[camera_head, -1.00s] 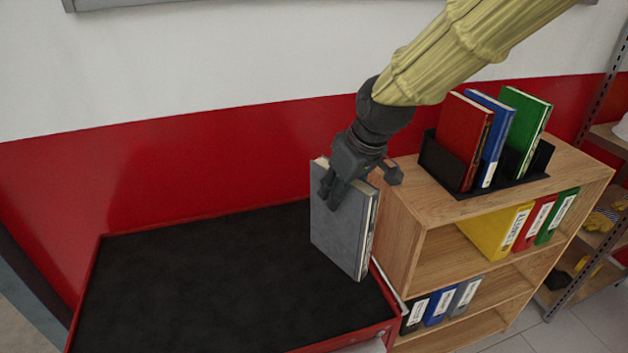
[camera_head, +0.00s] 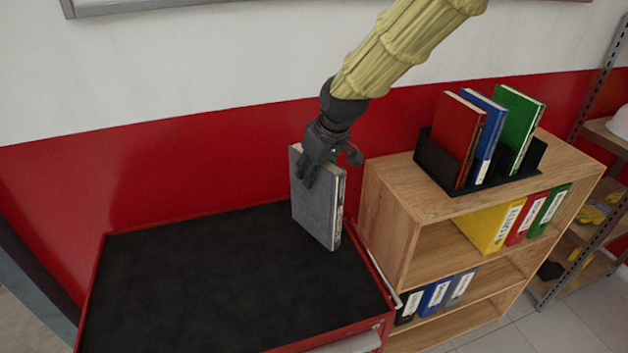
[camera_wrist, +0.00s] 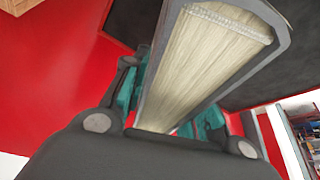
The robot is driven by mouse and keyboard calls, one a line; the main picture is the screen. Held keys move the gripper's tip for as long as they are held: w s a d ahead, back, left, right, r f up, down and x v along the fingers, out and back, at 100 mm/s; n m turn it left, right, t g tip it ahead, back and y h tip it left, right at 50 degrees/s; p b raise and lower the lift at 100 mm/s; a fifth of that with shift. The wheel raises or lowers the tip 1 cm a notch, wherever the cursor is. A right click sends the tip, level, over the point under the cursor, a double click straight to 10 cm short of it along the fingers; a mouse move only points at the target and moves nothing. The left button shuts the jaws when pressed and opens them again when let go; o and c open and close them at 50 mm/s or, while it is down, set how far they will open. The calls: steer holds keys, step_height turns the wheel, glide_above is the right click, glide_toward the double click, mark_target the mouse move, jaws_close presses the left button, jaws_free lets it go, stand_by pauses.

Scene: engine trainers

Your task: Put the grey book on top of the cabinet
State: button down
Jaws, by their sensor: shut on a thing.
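The grey book (camera_head: 318,213) hangs upright, slightly tilted, from my gripper (camera_head: 312,172) in the head view. My gripper is shut on its upper edge. The book is over or just behind the right part of a red cabinet's black top (camera_head: 220,285); whether its lower edge touches that top I cannot tell. In the wrist view the book's pale page edges (camera_wrist: 205,65) show between the teal finger pads of my gripper (camera_wrist: 170,105). A wooden cabinet (camera_head: 390,215) with open shelves stands right of the book.
A black holder (camera_head: 437,160) with red, blue and green books stands on the wooden cabinet, leaving bare wood at its left. Several binders (camera_head: 495,228) fill its shelves. A metal rack (camera_head: 592,95) stands far right, and the wall is behind.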

mark_target(327, 165)
steer(key=shift+f+p, duration=0.6)
steer(key=shift+f, duration=1.05)
steer(key=c, duration=1.1)
jaws_free()
steer(key=shift+s, duration=0.1)
steer(key=shift+b+v, duration=1.6)
steer(key=shift+v, duration=4.45)
